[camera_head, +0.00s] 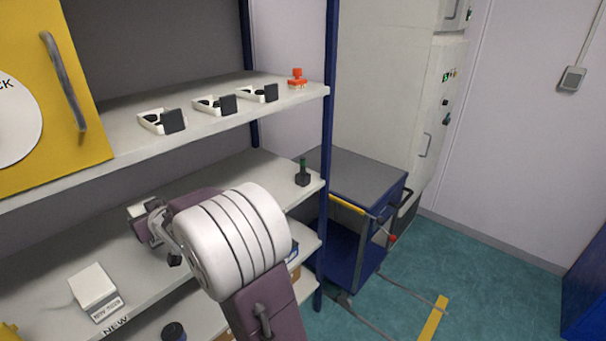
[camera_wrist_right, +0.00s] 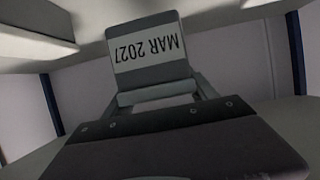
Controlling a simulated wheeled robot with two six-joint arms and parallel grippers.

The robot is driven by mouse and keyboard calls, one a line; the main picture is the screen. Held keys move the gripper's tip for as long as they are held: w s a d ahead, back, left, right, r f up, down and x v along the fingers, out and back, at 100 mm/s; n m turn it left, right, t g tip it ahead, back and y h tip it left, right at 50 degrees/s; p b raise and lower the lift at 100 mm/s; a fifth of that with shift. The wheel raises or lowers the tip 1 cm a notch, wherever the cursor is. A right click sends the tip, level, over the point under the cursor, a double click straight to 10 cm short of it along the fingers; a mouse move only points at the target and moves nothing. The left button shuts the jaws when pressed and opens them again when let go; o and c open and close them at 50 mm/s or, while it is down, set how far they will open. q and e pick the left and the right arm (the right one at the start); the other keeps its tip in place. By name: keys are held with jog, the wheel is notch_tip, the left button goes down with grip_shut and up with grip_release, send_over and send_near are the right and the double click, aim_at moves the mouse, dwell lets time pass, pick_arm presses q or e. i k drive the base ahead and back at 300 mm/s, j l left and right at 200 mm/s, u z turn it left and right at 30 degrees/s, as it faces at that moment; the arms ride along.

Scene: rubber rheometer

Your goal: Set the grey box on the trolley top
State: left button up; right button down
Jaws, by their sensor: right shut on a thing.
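My right gripper (camera_wrist_right: 157,92) is shut on a grey box (camera_wrist_right: 148,50) with a white label reading MAR 2027, upside down in the right wrist view. In the head view this gripper (camera_head: 152,222) is over the middle shelf at the left, and the box is mostly hidden by the gripper and my arm. The blue trolley has a flat grey top (camera_head: 358,176), which is clear. It stands to the right of the shelf rack, partly behind its blue post. My left gripper is not in view.
A dark bottle (camera_head: 303,174) stands at that shelf's right end. Open cases (camera_head: 215,104) and an orange item (camera_head: 297,78) are on the upper shelf. The blue rack post (camera_head: 326,150) stands between shelf and trolley.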

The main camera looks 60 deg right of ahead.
aim_at(366, 178)
jog(key=l+z, duration=0.35)
jog(key=z, duration=0.15)
jog(key=l+z, duration=0.45)
jog(key=i+l+z, duration=0.1)
jog(key=l+z, duration=0.2)
jog(key=z, duration=0.2)
jog(key=i+l+z, duration=0.1)
jog(key=l+z, duration=0.2)
jog(key=z, duration=0.15)
jog(key=i+l+z, duration=0.2)
jog(key=z, duration=0.3)
jog(key=i+l+u, duration=0.45)
jog(key=l+u, duration=0.2)
jog(key=i+l+u, duration=0.15)
jog(key=l+u, duration=0.15)
jog(key=l, duration=0.05)
